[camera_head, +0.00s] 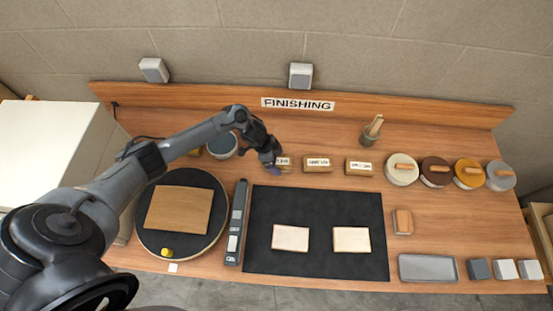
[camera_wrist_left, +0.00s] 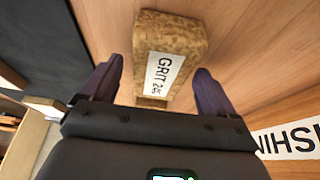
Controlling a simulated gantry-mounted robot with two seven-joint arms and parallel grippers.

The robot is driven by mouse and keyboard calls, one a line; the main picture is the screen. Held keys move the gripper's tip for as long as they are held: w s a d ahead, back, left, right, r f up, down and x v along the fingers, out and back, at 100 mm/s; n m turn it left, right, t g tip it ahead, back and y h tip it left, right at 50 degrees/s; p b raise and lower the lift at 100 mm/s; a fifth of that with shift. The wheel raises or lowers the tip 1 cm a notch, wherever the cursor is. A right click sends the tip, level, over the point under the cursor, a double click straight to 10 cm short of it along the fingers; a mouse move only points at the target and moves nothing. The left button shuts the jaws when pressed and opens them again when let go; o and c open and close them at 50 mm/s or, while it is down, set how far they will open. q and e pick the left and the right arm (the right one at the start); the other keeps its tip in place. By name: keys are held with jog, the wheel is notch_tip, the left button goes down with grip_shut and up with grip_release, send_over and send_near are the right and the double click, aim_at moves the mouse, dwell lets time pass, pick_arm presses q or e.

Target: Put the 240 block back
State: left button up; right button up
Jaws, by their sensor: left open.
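A tan, speckled block (camera_wrist_left: 187,35) with a white label lies in the left wrist view; its label reads "GRIT" and what looks like 240. The same block (camera_head: 285,168) shows in the head view at the left end of a row, partly hidden by my gripper. My left gripper (camera_head: 271,168) is open at this block. In the wrist view its two dark purple fingers (camera_wrist_left: 155,75) are apart, one on each side of the block's near part, with visible gaps. I cannot tell whether the block touches anything but the wooden surface. My right gripper is not in view.
Two more labelled blocks (camera_head: 317,165) (camera_head: 358,168) stand to the right. A black mat (camera_head: 315,255) holds two pale boards.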

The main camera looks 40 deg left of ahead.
pick_arm(q)
jog(key=shift+r, duration=0.2)
jog(key=v, duration=1.1)
jog(key=s+d+t, duration=0.3)
jog(key=d+t, duration=0.1)
jog(key=d, duration=1.2)
jog(key=s+a+r+n+g+y, duration=0.1)
jog(key=s+n, duration=0.3)
jog(key=s, duration=0.4)
jog(key=s+a+r+n+g+y, duration=0.1)
jog(key=s+r+n+g+y, duration=0.1)
jog(key=s, duration=0.7)
jog(key=shift+s+r+n+p, duration=0.25)
jog(key=shift+r+n+p, duration=0.2)
jog(key=shift+r+n, duration=0.6)
jog(key=shift+a+f, duration=0.1)
